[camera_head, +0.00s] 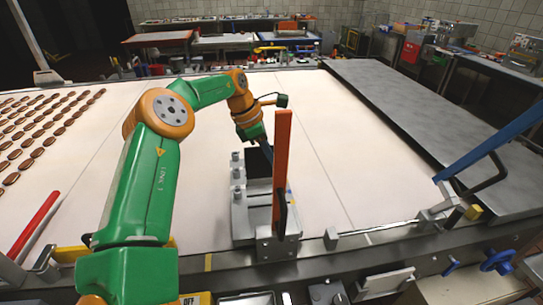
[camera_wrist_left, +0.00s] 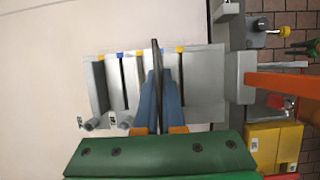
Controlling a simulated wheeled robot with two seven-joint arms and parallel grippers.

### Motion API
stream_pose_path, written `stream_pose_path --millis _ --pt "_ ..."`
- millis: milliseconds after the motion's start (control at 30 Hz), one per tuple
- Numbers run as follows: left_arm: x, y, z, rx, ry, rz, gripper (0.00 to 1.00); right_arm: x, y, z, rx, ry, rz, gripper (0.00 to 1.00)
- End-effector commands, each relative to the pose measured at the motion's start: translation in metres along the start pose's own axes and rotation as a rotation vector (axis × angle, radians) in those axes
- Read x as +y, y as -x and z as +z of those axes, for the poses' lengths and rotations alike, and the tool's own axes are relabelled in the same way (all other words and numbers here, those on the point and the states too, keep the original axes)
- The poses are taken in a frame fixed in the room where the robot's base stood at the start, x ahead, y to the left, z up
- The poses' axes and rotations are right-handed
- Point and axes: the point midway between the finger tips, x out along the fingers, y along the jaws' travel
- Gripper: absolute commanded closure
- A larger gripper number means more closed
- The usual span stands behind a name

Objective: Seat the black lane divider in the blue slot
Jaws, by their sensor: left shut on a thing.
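My left gripper (camera_wrist_left: 160,88) is shut on the thin black lane divider (camera_wrist_left: 155,55), seen nearly edge-on over the grey metal fixture (camera_wrist_left: 204,90) in the left wrist view. In the head view the left gripper (camera_head: 256,136) is over the fixture (camera_head: 240,228), and an orange bar partly hides this spot. My right gripper is not in view.
The upright orange bar (camera_head: 282,160) stands just right of the gripper. A blue lever (camera_head: 492,152) rises at the right. Rows of brown cookies (camera_head: 45,122) lie on the white belt (camera_head: 345,140) at the left. The belt right of the fixture is clear.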

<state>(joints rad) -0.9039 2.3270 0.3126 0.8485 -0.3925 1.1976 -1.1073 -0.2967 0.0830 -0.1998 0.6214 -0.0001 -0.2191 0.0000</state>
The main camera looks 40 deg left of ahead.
Motion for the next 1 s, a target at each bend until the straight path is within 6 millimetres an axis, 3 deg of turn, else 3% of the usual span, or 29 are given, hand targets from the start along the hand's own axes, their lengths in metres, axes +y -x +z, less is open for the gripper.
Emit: stream_pose_path --millis 400,1000 --pt "0.0 -0.049 -0.021 0.001 0.001 -0.001 1.0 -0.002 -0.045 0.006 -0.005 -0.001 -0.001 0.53" --pt "0.0 -0.05 -0.021 0.0 0.0 0.0 1.0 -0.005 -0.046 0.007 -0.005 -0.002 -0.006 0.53"
